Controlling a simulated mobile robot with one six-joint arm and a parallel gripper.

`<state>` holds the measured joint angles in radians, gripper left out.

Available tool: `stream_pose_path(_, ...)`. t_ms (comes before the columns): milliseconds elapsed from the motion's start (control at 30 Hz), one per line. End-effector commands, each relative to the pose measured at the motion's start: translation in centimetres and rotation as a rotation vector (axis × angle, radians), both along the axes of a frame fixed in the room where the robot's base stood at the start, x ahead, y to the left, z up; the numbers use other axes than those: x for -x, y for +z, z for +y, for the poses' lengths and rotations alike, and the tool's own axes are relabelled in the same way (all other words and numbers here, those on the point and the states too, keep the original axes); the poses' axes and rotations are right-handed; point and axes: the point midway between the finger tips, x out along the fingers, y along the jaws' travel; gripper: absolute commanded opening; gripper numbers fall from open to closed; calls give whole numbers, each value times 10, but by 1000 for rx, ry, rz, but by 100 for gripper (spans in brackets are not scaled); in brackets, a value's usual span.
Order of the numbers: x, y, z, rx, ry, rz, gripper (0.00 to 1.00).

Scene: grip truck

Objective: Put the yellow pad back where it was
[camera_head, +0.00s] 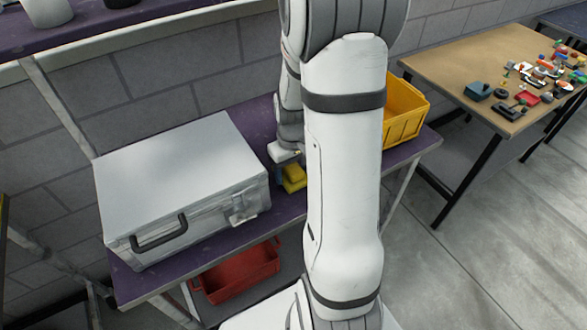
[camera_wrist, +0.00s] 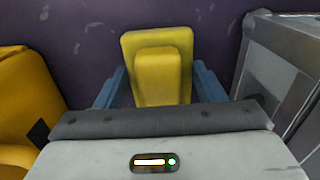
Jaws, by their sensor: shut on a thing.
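The yellow pad (camera_head: 294,178) is by the purple table top, between the silver case and the yellow bin. In the wrist view the yellow pad (camera_wrist: 158,68) is a block with a smaller raised block on it. My gripper (camera_wrist: 158,88) has a blue finger on each side of the pad and is shut on it. In the head view my gripper (camera_head: 288,172) is partly hidden behind my white arm. I cannot tell whether the pad touches the table.
The silver case (camera_head: 180,165) stands close on the left in the head view. The yellow bin (camera_head: 404,112) stands on the right, partly behind my arm. The purple table (camera_head: 284,207) is bare around the pad. A red bin (camera_head: 237,275) is below. A wooden table (camera_head: 450,65) holds several small items.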

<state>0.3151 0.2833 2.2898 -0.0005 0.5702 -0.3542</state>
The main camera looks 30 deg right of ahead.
Motion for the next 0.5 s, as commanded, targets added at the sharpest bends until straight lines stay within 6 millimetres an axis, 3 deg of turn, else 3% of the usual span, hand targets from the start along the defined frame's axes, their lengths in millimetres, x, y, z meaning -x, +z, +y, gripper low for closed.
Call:
stream_pose_path(367,0,-6,-1,1,-1,-2,42)
stream_pose_path(400,0,-6,-1,1,-1,-2,64)
stream_pose_path(500,0,-5,-1,1,-1,-2,72)
